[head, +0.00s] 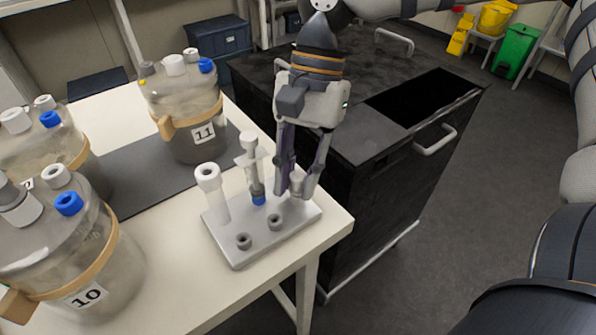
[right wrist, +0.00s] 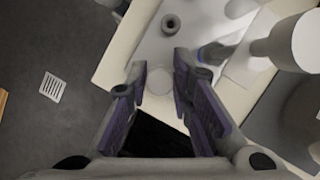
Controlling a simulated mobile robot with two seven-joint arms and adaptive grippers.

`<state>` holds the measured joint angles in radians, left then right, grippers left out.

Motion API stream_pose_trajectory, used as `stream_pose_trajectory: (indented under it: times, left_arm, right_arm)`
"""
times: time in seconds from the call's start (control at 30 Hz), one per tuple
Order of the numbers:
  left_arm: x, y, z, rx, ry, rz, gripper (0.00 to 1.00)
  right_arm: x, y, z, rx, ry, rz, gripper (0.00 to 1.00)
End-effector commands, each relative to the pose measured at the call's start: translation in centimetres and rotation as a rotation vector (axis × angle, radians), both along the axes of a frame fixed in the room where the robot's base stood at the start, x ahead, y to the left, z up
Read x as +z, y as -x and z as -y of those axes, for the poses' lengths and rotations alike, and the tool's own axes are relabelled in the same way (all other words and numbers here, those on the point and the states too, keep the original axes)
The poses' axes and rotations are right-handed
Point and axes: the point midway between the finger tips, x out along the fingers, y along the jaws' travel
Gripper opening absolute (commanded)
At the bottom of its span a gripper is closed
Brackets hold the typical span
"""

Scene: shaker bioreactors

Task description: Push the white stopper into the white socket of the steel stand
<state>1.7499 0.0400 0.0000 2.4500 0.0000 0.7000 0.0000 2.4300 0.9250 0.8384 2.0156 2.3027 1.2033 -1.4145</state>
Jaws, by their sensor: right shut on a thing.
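The steel stand (head: 238,257) is a pale metal plate at the front corner of the table, and part of it shows in the right wrist view (right wrist: 150,38). My right gripper (head: 296,192) points down over its right rear part, fingertips low near the plate. In the right wrist view, the fingertips (right wrist: 159,82) close around a round, pale piece (right wrist: 160,80), which looks like the white stopper. The fingers hide most of it in the head view. I cannot tell whether it touches a socket; the white socket beneath is not clearly visible. My left gripper is out of view.
A tall white tube (head: 211,187) and a blue-based plunger-like piece (head: 249,148) stand beside the gripper. Two grey sockets (head: 244,241) (head: 275,222) sit at the stand's front. Large vessels (head: 184,110) fill the table's left. A black cabinet (head: 385,190) adjoins the table.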

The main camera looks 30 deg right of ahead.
Motion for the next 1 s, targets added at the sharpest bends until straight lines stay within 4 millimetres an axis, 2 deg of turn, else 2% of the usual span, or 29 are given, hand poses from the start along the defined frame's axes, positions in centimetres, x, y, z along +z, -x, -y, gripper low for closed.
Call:
stream_pose_trajectory:
  times: [0.97, 1.0]
  left_arm:
    - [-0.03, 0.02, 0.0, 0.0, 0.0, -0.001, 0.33]
    - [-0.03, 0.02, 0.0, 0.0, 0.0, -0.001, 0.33]
  right_arm:
    - [-0.87, 0.01, -0.01, 0.0, -0.001, -0.001, 0.0]
    - [-0.87, 0.0, -0.01, 0.0, -0.001, -0.001, 0.3]
